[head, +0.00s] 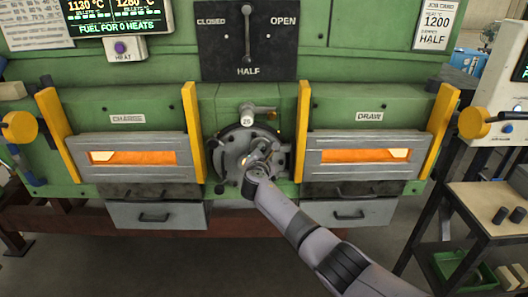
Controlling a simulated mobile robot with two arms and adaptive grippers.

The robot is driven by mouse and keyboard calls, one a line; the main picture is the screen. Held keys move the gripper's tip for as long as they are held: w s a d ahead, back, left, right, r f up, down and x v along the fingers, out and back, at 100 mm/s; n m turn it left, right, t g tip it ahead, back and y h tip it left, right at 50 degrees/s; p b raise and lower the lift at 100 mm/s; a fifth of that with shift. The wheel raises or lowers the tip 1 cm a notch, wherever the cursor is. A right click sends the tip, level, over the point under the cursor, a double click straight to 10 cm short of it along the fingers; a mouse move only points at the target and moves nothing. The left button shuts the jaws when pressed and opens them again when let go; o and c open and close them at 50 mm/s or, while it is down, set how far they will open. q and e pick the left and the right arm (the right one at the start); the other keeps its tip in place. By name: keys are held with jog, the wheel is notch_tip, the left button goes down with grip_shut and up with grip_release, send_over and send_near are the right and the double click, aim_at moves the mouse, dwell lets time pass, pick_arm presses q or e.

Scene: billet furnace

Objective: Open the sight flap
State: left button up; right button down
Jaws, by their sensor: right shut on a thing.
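The round dark steel sight port fitting (226,158) sits in the middle of the green furnace front, between the two glowing door windows. I take it to be the sight flap. My right gripper (257,158) comes up from the lower right and is in front of this fitting. It is shut on a small part there, which looks like the flap's handle; the gripper hides most of it. A small yellow glow shows beside the fingers. How far the flap stands open cannot be told. My left gripper is not in view.
A grey handle with a round "26" tag (247,121) is just above. A lever plate (247,40) marked CLOSED, OPEN and HALF is higher up. The charge door (136,142) and draw door (357,141) flank the fitting, with yellow posts. A side table (480,205) stands at right.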

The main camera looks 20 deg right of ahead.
jog(key=shift+a+f, duration=0.1)
jog(key=shift+f, duration=0.05)
jog(key=c, duration=1.5)
grip_release()
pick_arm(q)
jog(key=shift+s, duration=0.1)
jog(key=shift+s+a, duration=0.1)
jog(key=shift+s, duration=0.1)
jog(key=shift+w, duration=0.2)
pick_arm(e)
jog(key=v, duration=1.2)
